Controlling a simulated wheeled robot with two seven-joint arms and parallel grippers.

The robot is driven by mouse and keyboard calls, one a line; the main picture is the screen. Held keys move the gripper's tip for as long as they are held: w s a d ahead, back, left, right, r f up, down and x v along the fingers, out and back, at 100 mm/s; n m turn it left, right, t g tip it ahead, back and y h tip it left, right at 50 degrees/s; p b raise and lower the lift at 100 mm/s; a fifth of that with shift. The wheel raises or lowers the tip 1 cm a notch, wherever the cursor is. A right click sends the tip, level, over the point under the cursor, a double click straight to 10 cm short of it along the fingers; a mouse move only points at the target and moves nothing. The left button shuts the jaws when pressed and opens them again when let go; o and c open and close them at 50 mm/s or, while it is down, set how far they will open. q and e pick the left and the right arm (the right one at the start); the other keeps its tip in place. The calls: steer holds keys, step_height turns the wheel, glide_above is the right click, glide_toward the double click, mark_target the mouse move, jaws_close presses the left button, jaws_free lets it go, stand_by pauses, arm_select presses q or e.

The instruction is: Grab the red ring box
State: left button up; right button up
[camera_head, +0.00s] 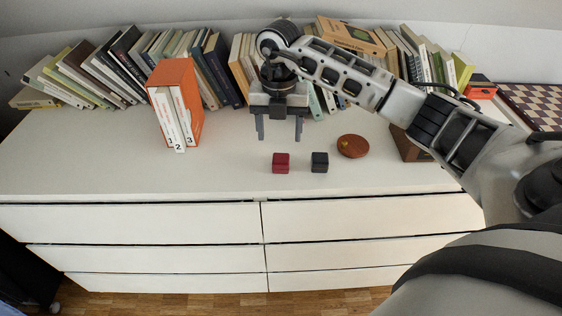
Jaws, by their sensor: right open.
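The red ring box (281,162) is a small dark red cube on the white dresser top (90,160), near its front edge. A similar black box (319,162) stands just to its right, with a small gap between them. My right gripper (279,137) comes in from the right and points down. Its two fingers are apart and empty, behind and above the red ring box and not touching it. My left gripper is not in view.
An orange slipcase of numbered books (175,103) stands to the left. A round reddish-brown object (353,146) and a brown box (408,146) are to the right. Rows of books (100,70) line the back. The dresser drawers (130,222) look shut. The left front of the top is clear.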

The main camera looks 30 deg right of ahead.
mark_target(281, 158)
step_height(281, 158, down, 4)
step_height(281, 158, down, 5)
steer(key=shift+s+d+f+p, duration=0.1)
steer(key=shift+d+p, duration=0.05)
steer(key=shift+p, duration=0.25)
steer(key=shift+c, duration=0.3)
steer(key=c, duration=1)
